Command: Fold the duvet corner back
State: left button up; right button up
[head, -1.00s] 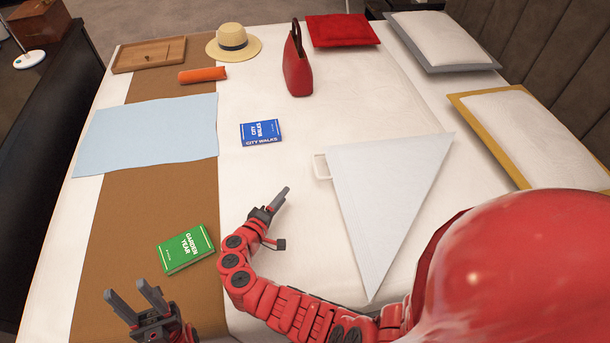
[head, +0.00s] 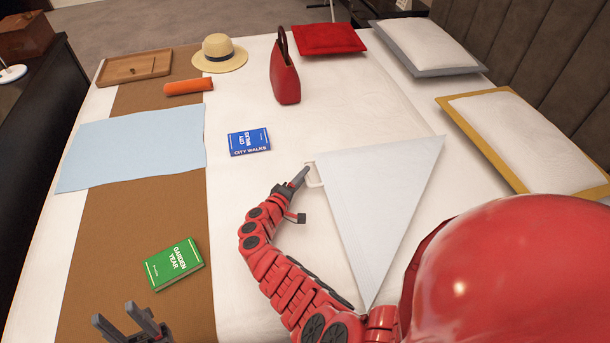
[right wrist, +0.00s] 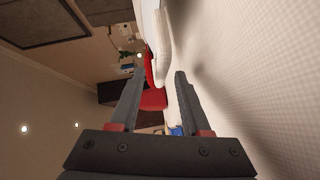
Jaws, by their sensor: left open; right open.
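The duvet corner (head: 375,200) is a pale grey-white triangle lying on the white bed, its long point toward me. A small white loop-like tab (head: 313,183) sticks out at its upper left corner. My right gripper (head: 300,178) is open, with its tip right beside the tab; I cannot tell whether they touch. In the right wrist view its two fingers (right wrist: 158,85) are apart with nothing held between them, close to a white textured surface. My left gripper (head: 120,318) is open and empty at the lower left, over the brown runner.
A blue book (head: 249,142) lies left of the duvet corner, a green book (head: 174,264) on the brown runner (head: 120,235). A light blue cloth (head: 135,148), orange roll (head: 189,86), wooden tray (head: 134,68), hat (head: 219,53) and red bag (head: 286,82) lie farther off. Pillows line the headboard side.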

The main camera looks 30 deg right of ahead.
jog(key=shift+x, duration=1.1)
grip_shut()
jog(key=shift+f, duration=0.1)
dwell(0.6)
